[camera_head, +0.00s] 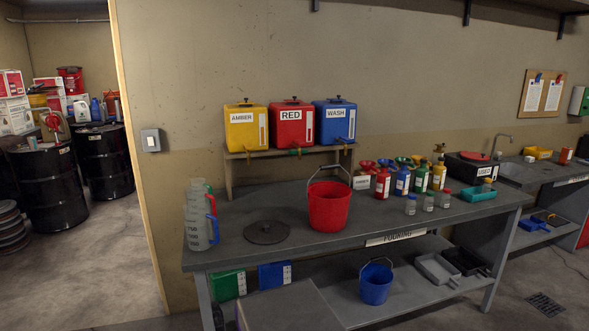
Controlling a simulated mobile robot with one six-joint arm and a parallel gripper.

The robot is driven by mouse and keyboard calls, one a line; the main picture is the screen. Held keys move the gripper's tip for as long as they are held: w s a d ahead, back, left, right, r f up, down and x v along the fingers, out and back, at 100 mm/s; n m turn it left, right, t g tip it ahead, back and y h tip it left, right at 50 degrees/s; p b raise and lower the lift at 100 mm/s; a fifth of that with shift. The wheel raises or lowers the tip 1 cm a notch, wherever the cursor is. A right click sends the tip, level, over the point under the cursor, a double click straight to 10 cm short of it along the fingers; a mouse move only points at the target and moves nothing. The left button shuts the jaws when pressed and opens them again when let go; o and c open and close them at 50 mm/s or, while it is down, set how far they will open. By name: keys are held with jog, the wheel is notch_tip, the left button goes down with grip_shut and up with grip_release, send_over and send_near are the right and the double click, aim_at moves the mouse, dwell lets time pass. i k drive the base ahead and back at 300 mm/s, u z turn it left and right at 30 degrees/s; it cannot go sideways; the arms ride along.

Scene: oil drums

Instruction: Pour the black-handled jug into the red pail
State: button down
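The red pail (329,210) stands upright on the grey workbench (375,222), with its wire handle raised. I cannot see inside it well. A row of clear measuring jugs (198,233) stands at the bench's left end. The front one has a blue handle, and a red handle shows behind it. The jugs overlap, and I cannot make out a black handle among them. My gripper is not in view.
A dark round lid (266,233) lies between the jugs and the pail. Yellow, red (291,126) and blue tanks stand on a raised shelf behind. Small bottles (383,184) and funnels stand right of the pail. A blue bucket (375,285) sits on the lower shelf.

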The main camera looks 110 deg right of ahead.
aim_at(329, 201)
jog(key=u, duration=5.95)
jog(key=i, duration=0.1)
jog(key=u, duration=3.35)
